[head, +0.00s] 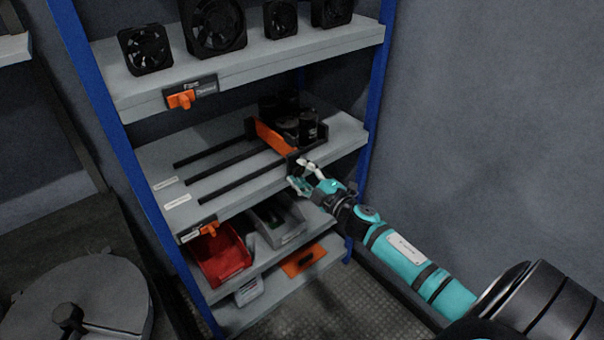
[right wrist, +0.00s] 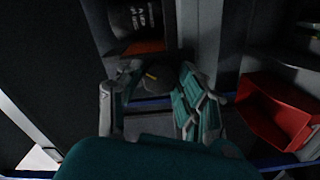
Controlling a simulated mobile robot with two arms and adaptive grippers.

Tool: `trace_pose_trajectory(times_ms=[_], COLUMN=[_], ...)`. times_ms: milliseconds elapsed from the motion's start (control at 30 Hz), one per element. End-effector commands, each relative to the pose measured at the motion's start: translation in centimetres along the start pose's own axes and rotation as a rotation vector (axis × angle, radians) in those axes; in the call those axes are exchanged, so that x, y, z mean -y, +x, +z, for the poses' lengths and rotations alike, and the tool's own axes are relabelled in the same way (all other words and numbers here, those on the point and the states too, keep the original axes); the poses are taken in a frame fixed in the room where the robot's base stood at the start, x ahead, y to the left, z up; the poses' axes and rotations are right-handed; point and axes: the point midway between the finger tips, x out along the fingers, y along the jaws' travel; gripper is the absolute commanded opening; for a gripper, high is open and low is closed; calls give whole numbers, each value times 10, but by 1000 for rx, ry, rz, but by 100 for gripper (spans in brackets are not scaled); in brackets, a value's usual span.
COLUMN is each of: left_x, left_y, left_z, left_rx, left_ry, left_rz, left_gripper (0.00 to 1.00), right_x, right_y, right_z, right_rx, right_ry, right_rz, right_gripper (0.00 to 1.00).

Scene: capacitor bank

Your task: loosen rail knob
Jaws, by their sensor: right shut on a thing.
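My right gripper (head: 304,176) reaches in from the right to the front edge of the middle shelf. In the right wrist view its fingers (right wrist: 160,98) are closed around a dark round rail knob (right wrist: 157,76) with a small yellow mark. The knob sits at the front of the orange and black carriage (head: 275,136), at the right end of the black rails (head: 236,164). Several black capacitors (head: 305,124) stand behind the orange plate. In the head view the gripper mostly hides the knob. My left gripper is not in view.
Above, a shelf (head: 240,69) carries several black fans and an orange latch (head: 181,99). Another orange latch (head: 208,227) is on the middle shelf's front. Below are a red bin (head: 222,256) and a grey bin (head: 278,222). A blue post (head: 380,85) stands close to my right arm.

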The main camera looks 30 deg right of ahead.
Motion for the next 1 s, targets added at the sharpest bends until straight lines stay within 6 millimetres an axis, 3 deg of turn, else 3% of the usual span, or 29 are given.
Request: trace_pose_trajectory(times_ms=[700,1000], left_x=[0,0], left_y=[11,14], left_z=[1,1], left_rx=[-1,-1], left_ry=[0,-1], left_rz=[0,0], left_gripper=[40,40], right_x=[2,1], right_y=[0,0], right_z=[0,0], right_rx=[-1,-2], right_ry=[-672,-878], right_rz=[-2,-1], right_gripper=[4,4])
